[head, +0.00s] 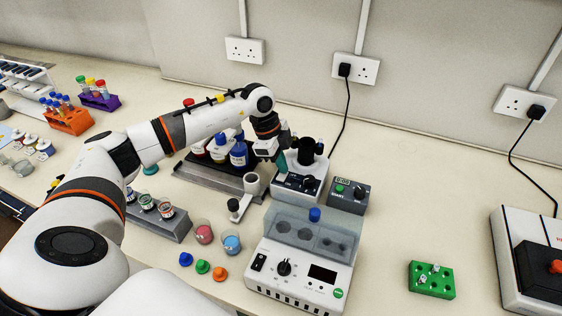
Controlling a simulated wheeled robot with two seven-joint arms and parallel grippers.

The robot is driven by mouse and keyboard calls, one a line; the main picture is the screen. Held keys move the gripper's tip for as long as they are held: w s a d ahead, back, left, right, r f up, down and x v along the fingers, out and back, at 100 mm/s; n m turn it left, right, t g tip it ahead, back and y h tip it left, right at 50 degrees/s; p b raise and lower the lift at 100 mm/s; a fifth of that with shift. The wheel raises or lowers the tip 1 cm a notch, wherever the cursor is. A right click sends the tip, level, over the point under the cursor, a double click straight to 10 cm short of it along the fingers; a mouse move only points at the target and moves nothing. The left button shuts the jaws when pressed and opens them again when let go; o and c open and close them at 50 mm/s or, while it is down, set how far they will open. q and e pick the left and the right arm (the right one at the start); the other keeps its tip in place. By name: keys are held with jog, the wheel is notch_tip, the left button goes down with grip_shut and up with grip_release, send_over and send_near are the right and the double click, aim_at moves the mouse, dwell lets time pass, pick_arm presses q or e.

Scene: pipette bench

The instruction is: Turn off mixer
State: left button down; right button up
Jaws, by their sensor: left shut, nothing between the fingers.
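The mixer (313,190) is a small white unit with a dark front panel, a round knob (309,183) and a black top, standing behind the larger white instrument. My left gripper (281,163) reaches in from the left, at the mixer's left side, with its teal fingers shut and empty, pointing down just above the left part of the front panel. The fingers and wrist hide some of the mixer's left side. I cannot tell whether the fingertips touch it. My right gripper is not in view.
A dark START timer box (348,196) stands close on the mixer's right. In front is a white instrument (300,278) with a clear lid. A bottle rack (208,173) lies under my left forearm. A green rack (432,280) stands at right, with clear bench around it.

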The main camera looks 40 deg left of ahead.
pick_arm(q)
jog(key=shift+s, duration=0.2)
jog(key=shift+s+d+p, duration=0.15)
jog(key=shift+s+p, duration=0.25)
jog(key=shift+p, duration=0.1)
jog(key=shift+s+r, duration=0.1)
jog(key=shift+s, duration=0.1)
jog(key=shift+w, duration=0.1)
